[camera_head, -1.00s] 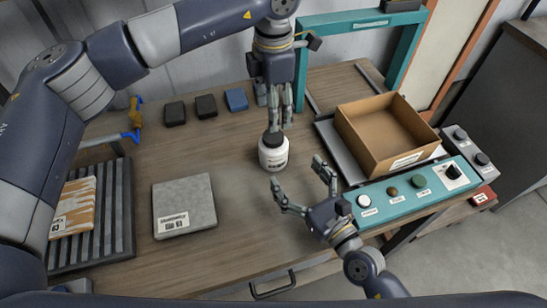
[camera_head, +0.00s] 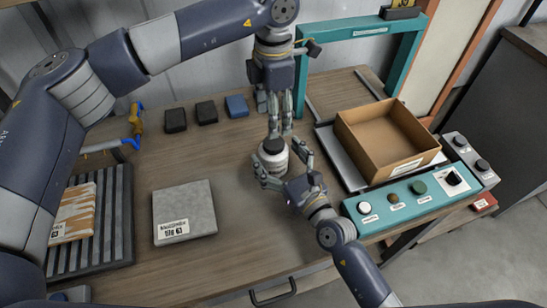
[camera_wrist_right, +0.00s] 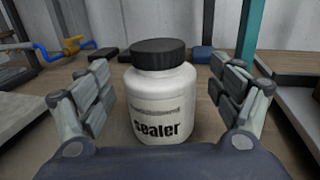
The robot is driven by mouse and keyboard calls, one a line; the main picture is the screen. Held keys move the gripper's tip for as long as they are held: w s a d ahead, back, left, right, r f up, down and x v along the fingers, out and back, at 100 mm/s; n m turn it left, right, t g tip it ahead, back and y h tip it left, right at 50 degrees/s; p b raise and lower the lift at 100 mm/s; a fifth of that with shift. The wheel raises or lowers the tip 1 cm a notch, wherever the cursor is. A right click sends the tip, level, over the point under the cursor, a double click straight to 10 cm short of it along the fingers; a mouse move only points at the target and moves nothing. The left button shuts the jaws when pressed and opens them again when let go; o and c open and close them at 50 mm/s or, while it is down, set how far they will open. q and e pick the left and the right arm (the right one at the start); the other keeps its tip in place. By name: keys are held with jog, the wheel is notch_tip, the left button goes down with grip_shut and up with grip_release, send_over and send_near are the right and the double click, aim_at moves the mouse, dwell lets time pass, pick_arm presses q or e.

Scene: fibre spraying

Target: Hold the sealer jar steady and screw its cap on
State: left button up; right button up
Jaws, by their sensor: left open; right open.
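The white sealer jar (camera_head: 274,163) stands upright on the wooden table, its black cap (camera_head: 273,146) resting level on top. In the right wrist view the jar (camera_wrist_right: 160,105) faces me with its "sealer" label, and the cap (camera_wrist_right: 158,53) covers its mouth. How far the cap is threaded cannot be seen. My left gripper (camera_head: 280,132) is open and points down just above and behind the cap. My right gripper (camera_head: 284,160) is open, low at the jar's near side. Its fingers (camera_wrist_right: 163,88) stand on both sides of the jar with visible gaps.
A cardboard box (camera_head: 388,138) and a teal button panel (camera_head: 410,197) are to the right, below a teal frame (camera_head: 405,45). A grey slab (camera_head: 184,212) and a ribbed rack (camera_head: 112,225) lie left. Small dark blocks (camera_head: 206,111) sit behind. Table between slab and jar is clear.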

jog(key=shift+x, duration=0.9)
grip_shut()
pick_arm(q)
jog(key=n, duration=1.2)
jog(key=shift+r, duration=0.1)
jog(key=n, duration=1)
jog(key=shift+r, duration=0.1)
jog(key=n, duration=0.4)
jog(key=shift+n, duration=0.4)
jog(key=n, duration=0.4)
jog(key=shift+n, duration=0.4)
